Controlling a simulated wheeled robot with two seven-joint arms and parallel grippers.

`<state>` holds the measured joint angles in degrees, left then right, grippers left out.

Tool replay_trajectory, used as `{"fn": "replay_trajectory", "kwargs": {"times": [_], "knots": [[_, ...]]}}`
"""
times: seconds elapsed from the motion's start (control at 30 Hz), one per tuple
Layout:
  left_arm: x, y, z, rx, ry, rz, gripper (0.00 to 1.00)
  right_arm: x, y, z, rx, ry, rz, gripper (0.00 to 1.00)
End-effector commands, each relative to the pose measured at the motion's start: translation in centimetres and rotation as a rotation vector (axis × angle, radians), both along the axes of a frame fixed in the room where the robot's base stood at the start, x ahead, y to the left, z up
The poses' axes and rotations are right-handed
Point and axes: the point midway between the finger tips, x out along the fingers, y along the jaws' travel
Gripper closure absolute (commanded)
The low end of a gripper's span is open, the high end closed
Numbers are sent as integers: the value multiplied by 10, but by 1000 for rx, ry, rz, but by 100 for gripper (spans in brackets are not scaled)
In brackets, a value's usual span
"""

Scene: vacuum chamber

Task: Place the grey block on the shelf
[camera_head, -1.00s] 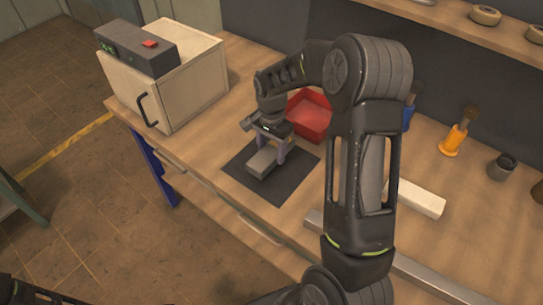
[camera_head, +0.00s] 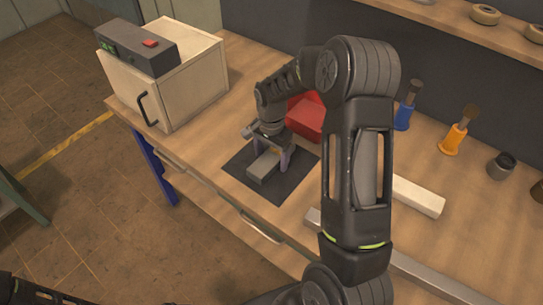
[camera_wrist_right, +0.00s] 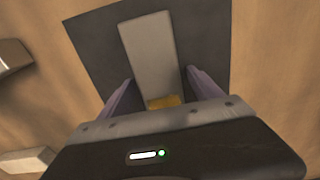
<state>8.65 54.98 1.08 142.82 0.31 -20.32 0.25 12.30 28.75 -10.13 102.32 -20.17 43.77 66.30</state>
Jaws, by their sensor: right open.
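The grey block (camera_head: 264,166) lies on the dark mat (camera_head: 287,193) on the workbench. My right gripper (camera_head: 270,160) is over the block's far end, with its jaws open and pointing down. In the right wrist view the grey block (camera_wrist_right: 152,55) lies lengthwise, with its near end between the two spread fingers (camera_wrist_right: 152,90); gaps show at both sides. The shelf (camera_head: 460,25) runs along the back wall at the upper right. My left gripper cannot be made out.
A beige cabinet (camera_head: 185,85) with a control box on top stands at the left. A red bin (camera_head: 306,118) is just behind my right gripper. A white bar (camera_head: 418,197), blue (camera_head: 404,115) and orange (camera_head: 454,138) brushes, and a dark cup (camera_head: 501,167) are at the right.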

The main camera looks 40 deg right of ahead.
Motion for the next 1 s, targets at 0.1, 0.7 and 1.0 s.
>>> {"fn": "replay_trajectory", "kwargs": {"times": [0.1, 0.7, 1.0], "knots": [[0, 0, 0, 0, 0, 0, 26, 0, 0, 0, 0, 0, 0, 26], [1, 0, -8, -2, -3, -1, 26, 2, 0, 84, 0, -6, 0, 26], [1, -1, -10, -3, -4, -2, 26, 0, 0, 121, -1, -1, 0, 26]]}}
